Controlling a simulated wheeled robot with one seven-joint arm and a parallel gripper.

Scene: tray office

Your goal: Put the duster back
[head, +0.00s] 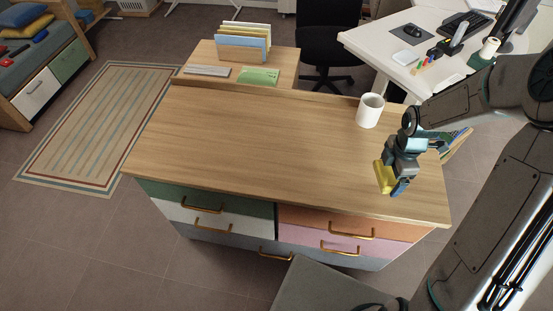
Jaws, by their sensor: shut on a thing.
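My gripper (396,182) points down over the right part of the wooden dresser top (260,130), near its front right corner. It is shut on a yellow block-like thing, which looks like the duster (383,178). The duster shows on the left side of the fingers, and the gripper hides part of it. I cannot tell whether the duster touches the wood or is held just above it.
The left and middle of the top are clear. Green, white, orange and pink drawers (340,223) are shut below. A low side table (285,68) with folders stands behind; a white desk (375,42) is at the back right.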

